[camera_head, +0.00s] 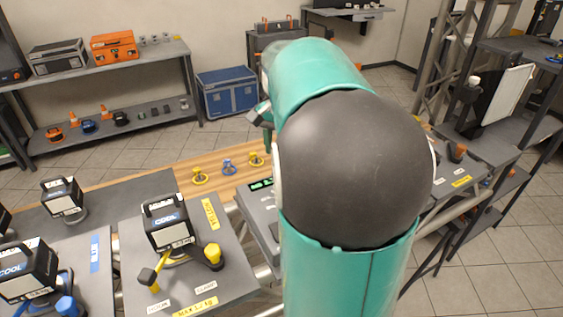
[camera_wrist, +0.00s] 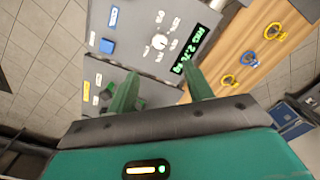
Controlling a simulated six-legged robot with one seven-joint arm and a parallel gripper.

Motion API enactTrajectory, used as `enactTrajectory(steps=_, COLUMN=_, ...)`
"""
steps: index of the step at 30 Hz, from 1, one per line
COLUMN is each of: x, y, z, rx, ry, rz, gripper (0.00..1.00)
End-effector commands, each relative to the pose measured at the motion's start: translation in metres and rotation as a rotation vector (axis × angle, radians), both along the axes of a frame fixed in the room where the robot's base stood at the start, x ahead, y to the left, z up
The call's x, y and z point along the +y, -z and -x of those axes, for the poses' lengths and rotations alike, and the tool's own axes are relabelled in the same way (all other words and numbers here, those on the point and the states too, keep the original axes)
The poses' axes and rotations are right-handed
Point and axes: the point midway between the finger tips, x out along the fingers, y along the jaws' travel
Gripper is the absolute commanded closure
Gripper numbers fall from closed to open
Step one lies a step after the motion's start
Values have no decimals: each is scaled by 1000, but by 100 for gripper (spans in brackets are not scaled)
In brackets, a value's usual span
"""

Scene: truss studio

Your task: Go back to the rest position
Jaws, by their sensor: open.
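My gripper (camera_wrist: 163,86) shows in the wrist view with its two green fingers spread apart and nothing between them. Beyond the fingertips are a grey panel (camera_wrist: 140,45) with a white dial, a blue button and a lit green readout. In the head view my green arm with its dark round joint fills the middle. A small part of my gripper (camera_head: 262,113) shows at its left, above the wooden board; the rest is hidden behind the arm. No object is held.
A wooden board (camera_head: 140,182) bears yellow and blue rings (camera_head: 228,167). Black lamps labelled COOL (camera_head: 167,222) stand on grey panels at left. Shelves (camera_head: 110,97) and a blue chest (camera_head: 228,91) are behind. A truss and dark racks stand at right. Tiled floor is open at lower right.

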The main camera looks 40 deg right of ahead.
Motion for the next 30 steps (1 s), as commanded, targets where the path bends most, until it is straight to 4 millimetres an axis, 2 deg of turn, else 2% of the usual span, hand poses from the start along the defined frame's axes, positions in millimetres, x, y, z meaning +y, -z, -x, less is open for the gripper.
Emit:
enactTrajectory(steps=4, x=0, y=-7, z=0, rx=0, ry=0, rz=0, gripper=49)
enactTrajectory(steps=21, x=3, y=-7, z=1, rx=-3, ry=-10, rz=0, gripper=49)
enactTrajectory(steps=23, x=11, y=-9, z=1, rx=-16, ry=-36, rz=2, gripper=49)
enactTrajectory(steps=26, x=37, y=-13, z=4, rx=-54, ry=-127, rz=10, gripper=49)
enactTrajectory(steps=30, x=93, y=-19, z=14, rx=-138, ry=-336, rz=39, gripper=49)
